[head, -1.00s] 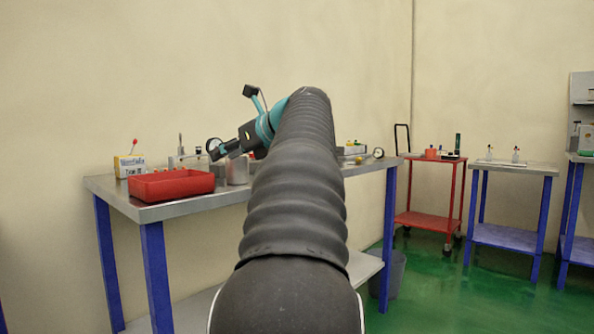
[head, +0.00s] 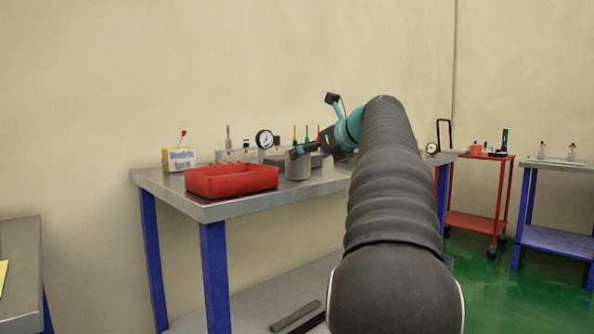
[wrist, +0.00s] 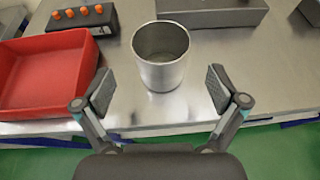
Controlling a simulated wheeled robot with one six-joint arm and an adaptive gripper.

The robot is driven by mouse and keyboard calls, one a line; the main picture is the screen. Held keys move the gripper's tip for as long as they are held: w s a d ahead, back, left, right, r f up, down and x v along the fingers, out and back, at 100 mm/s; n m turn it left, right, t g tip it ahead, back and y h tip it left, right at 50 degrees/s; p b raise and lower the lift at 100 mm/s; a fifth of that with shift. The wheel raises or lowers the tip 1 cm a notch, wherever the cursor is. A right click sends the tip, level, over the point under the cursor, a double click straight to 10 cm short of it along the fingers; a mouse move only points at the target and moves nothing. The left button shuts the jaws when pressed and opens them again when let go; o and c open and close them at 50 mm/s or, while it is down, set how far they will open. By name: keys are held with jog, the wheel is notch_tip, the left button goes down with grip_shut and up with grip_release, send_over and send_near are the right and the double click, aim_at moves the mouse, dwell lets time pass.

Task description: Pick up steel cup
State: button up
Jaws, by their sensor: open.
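The steel cup (wrist: 161,74) stands upright and looks empty on the metal table, in the upper middle of the wrist view. In the head view the cup (head: 298,168) stands right of the red tray, partly covered by my gripper. My gripper (wrist: 160,91) is open, with one finger on each side of the near part of the cup in the wrist view. I see gaps between both fingers and the cup. In the head view my gripper (head: 297,152) shows at the cup's top, and whether it touches is unclear.
The red tray (wrist: 45,104) lies close left of the cup and my left finger. A dark block with orange knobs (wrist: 85,26) and a grey box (wrist: 212,12) stand behind. The table's front edge (wrist: 190,128) is near.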

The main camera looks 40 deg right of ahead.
jog(key=shift+r+b+x, duration=0.2)
jog(key=shift+b+x, duration=0.3)
jog(key=shift+x, duration=2.2)
jog(key=shift+w+d, duration=0.1)
jog(key=c, duration=1.3)
